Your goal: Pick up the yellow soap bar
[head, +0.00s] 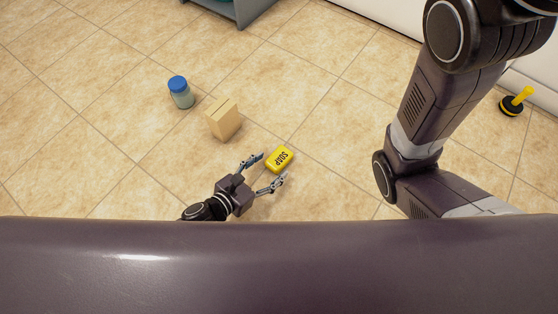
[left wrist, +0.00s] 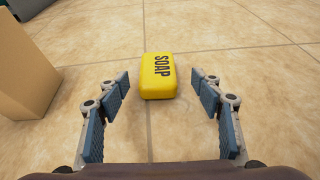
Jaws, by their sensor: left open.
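The yellow soap bar (head: 279,159) lies flat on the tiled floor, with dark SOAP lettering on its top. My left gripper (head: 270,172) is open, and its two fingertips point toward the soap. In the left wrist view the soap bar (left wrist: 158,76) sits ahead of and roughly centred between the open fingers (left wrist: 163,85). The fingers are apart from it on both sides and nothing is held. My right arm shows at the right of the head view, but its gripper is out of view.
A tan box (head: 223,119) stands just left of the soap; it also shows in the left wrist view (left wrist: 22,70). A blue-lidded jar (head: 180,92) is farther back. A grey cabinet (head: 236,12) stands at the top. A yellow-and-black plunger-like item (head: 513,104) is far right. The floor right of the soap is clear.

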